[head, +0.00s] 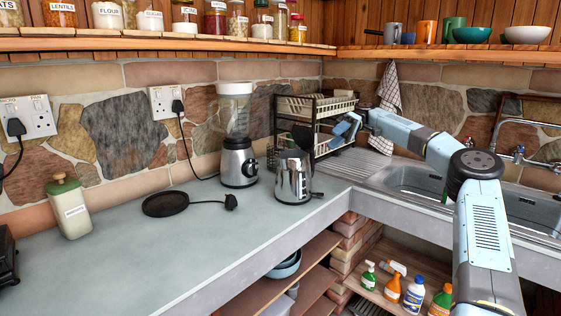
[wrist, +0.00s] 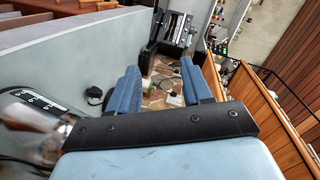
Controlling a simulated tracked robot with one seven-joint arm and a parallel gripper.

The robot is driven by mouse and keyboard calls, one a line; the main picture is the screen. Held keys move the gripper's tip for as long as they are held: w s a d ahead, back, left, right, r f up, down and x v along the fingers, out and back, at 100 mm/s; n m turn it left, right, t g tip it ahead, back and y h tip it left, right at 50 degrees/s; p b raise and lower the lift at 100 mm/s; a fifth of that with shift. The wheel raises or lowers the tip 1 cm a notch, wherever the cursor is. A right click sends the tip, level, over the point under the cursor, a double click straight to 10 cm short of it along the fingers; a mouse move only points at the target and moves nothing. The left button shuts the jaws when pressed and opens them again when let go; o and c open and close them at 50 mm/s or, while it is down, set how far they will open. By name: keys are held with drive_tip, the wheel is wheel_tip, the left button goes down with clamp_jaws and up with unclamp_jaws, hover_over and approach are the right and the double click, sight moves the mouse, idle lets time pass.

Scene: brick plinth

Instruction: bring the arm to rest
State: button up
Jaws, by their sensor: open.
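My gripper (head: 347,128) reaches out from my pale blue arm in the head view, in the air in front of the dish rack, above and right of the kettle. In the wrist view its two blue fingers (wrist: 160,88) stand apart with nothing held between them. Part of the gripper is small and partly hidden by the wrist in the head view. I cannot tell the exact gap between it and the rack.
A metal kettle (head: 293,178) and a blender (head: 238,150) stand on the grey worktop (head: 130,240). A black dish rack (head: 312,110) stands behind my gripper, beside the sink (head: 415,182). A kettle base (head: 166,204) with its plug lies farther left. Shelves of jars and mugs run above.

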drive_tip(key=s+a+f+m+t+h, duration=0.3)
drive_tip(key=s+a+m+t+h, duration=0.4)
drive_tip(key=s+a, duration=1.05)
drive_tip(key=s+d+m+t+h, duration=0.1)
drive_tip(key=s+d+m+t, duration=0.2)
drive_tip(key=s+d, duration=0.8)
drive_tip(key=s+d+r+m+t+h, duration=0.1)
drive_tip(key=s+d+m+t+h, duration=0.1)
drive_tip(key=s+d+m+t, duration=0.2)
drive_tip(key=s+d+t, duration=0.3)
drive_tip(key=s+d, duration=0.4)
drive_tip(key=s, duration=0.4)
drive_tip(key=shift+s+d+r, duration=0.2)
drive_tip(key=shift+s+d, duration=0.15)
drive_tip(key=shift+d, duration=0.05)
